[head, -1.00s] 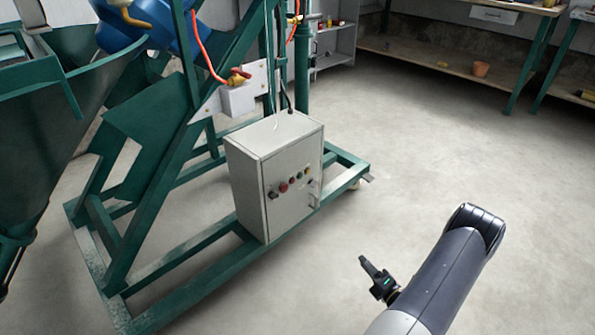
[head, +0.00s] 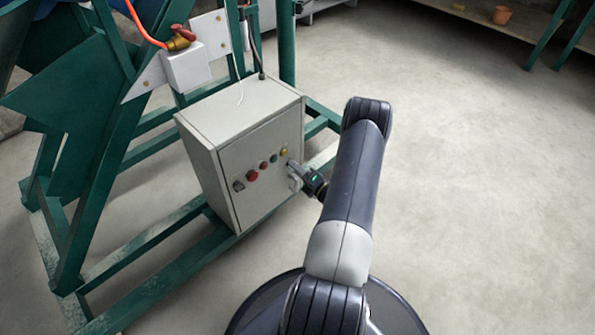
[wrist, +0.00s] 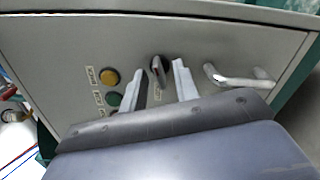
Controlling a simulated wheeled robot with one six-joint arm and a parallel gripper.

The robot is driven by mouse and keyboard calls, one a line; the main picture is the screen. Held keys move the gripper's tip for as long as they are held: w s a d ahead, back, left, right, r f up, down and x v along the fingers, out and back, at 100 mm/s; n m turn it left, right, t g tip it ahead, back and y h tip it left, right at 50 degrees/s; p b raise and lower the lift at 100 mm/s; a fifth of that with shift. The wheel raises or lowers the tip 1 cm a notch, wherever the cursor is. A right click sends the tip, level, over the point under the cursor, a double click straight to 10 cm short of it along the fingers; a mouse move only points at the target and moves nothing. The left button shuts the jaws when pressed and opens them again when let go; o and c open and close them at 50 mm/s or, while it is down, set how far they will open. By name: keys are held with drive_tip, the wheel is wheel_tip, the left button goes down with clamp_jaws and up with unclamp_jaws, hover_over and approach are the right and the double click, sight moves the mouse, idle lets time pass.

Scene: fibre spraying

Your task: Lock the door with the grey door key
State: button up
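The grey control cabinet (head: 250,150) stands on the green frame with its door shut. In the wrist view, a dark round lock with a grey key-like lever (wrist: 158,69) sits on the door (wrist: 60,50), between the yellow button and the door handle (wrist: 240,78). It seems to be the door key. My gripper (wrist: 160,78) is open, one finger on each side of this key, with gaps visible; the tips look close to the door. In the head view my gripper (head: 293,171) is at the right part of the door and hides the key.
Yellow (wrist: 109,77) and green (wrist: 114,99) buttons are beside my left finger in the wrist view. A red button (head: 252,175) and a dark selector knob (head: 239,186) are farther left on the door. Green frame beams (head: 150,243) run beneath. Open floor (head: 470,200) lies to the right.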

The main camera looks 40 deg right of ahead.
clamp_jaws()
idle(0.3)
drive_tip(key=shift+f+n, duration=0.1)
drive_tip(key=shift+n, duration=0.3)
drive_tip(key=shift+n+b, duration=3.4)
drive_tip(key=shift+n, duration=3.1)
